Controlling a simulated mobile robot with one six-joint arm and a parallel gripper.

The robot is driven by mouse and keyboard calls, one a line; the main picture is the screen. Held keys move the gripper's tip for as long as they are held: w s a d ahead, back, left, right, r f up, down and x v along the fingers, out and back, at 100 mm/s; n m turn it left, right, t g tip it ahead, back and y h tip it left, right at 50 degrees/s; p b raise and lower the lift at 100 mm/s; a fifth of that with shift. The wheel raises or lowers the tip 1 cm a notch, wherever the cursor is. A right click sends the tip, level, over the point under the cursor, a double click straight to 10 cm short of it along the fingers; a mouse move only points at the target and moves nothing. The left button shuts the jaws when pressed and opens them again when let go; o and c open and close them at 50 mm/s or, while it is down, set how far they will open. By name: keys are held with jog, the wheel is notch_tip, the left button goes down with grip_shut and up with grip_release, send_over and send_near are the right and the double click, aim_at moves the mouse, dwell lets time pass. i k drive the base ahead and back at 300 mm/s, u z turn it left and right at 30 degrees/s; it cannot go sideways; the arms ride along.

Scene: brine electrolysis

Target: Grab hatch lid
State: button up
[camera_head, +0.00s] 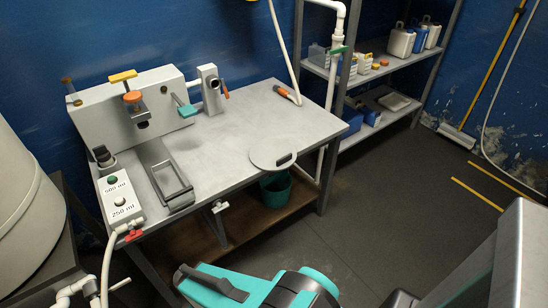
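The hatch lid appears to be a round, light grey disc (268,153) with a slot-shaped handle at its right side. It lies flat at the front edge of the grey worktable (235,135), partly over the edge. Part of my teal and black arm shows at the bottom of the view, in front of the table and apart from the lid. The end of the arm, with a dark bar on it, is at the lower left of that part. I cannot make out separate fingertips. Nothing touches the lid.
A green bucket (276,192) stands below the lid. Shelves (398,62) stand behind right. The floor (385,195) at right is clear.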

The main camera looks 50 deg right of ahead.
aim_at(268, 155)
jog(key=u, duration=0.75)
jog(key=k, duration=0.95)
jog(key=u, duration=0.2)
